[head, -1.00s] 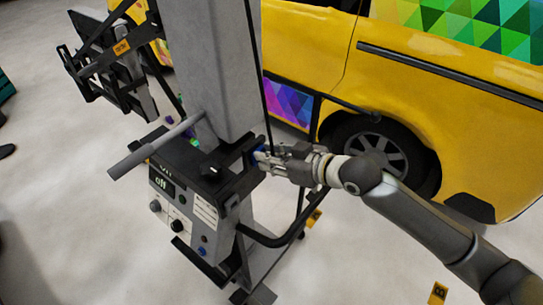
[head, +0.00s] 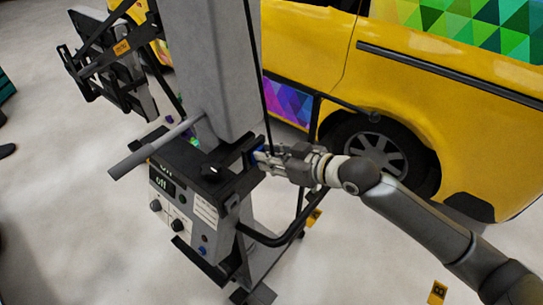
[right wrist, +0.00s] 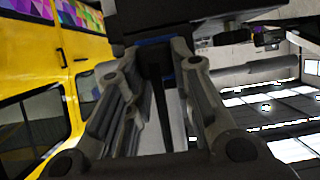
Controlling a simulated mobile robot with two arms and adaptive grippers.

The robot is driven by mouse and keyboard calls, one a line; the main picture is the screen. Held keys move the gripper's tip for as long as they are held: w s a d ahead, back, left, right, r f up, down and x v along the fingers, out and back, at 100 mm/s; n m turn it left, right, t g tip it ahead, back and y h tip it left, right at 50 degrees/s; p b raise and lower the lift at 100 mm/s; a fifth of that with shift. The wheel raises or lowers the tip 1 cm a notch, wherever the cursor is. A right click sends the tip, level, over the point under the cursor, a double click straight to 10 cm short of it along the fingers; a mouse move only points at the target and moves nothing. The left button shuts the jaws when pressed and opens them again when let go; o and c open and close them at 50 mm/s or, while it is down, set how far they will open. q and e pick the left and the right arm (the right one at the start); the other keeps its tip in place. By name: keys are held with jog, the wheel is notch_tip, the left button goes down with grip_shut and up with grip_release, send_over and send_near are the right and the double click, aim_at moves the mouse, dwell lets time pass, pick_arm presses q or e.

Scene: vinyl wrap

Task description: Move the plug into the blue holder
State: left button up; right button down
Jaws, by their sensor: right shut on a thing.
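My right gripper (head: 262,156) reaches in from the right. A strip of blue, seemingly the holder (right wrist: 153,41), shows right at the fingertips. I cannot tell how deep the plug sits in the holder. My left gripper is not in view.
The control box (head: 176,205) has knobs and a display reading "off". A grey column (head: 207,70) rises from it, and a grey handle (head: 150,150) sticks out left. A yellow van (head: 405,75) stands close behind my right arm.

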jog(key=shift+a+r, duration=0.1)
dwell(0.3)
jog(key=c, duration=1.3)
grip_release()
jog(key=shift+o, duration=0.6)
jog(key=shift+a, duration=0.1)
